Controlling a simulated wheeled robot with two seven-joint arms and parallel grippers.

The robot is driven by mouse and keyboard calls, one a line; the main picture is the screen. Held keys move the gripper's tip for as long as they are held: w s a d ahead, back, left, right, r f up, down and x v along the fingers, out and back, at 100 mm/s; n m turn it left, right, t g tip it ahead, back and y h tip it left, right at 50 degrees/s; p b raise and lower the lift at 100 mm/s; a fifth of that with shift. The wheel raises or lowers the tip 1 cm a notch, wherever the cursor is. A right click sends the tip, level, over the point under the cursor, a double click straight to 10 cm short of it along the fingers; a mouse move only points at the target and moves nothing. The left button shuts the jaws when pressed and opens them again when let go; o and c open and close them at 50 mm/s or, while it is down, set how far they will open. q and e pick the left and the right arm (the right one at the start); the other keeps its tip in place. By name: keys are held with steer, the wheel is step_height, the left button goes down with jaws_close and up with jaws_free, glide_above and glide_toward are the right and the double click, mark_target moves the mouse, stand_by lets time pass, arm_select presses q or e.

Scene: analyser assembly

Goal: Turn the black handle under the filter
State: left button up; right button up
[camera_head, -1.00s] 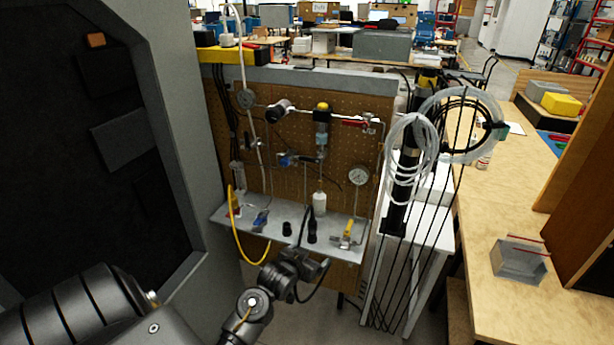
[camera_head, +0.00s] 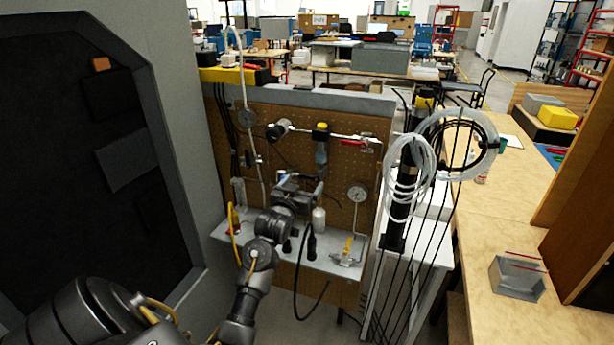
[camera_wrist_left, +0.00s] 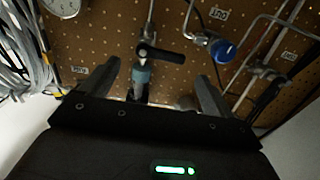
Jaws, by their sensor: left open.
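The filter (camera_head: 321,152), with a yellow top and a grey-blue body, hangs on the pegboard in the head view; its lower part is close behind my left gripper. In the left wrist view its body (camera_wrist_left: 141,80) shows between the fingers. The black handle (camera_wrist_left: 162,56) shows in the left wrist view as a short dark bar beside the end of that body. My left gripper (camera_head: 312,188) is raised in front of the board, just below the filter. Its jaws (camera_wrist_left: 158,72) are open, one finger to each side of the handle, with no clear contact. The right gripper is out of view.
A pressure gauge (camera_head: 357,193) is right of the gripper. A blue knob (camera_wrist_left: 222,51) is close to one finger in the left wrist view. A grey shelf (camera_head: 335,266) with fittings lies below. Coiled white hoses (camera_head: 407,160) hang at the right.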

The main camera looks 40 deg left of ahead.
mark_target(308, 176)
arm_select(q)
steer(key=shift+p+x, duration=0.35)
steer(key=shift+x, duration=1.95)
steer(key=c, duration=1)
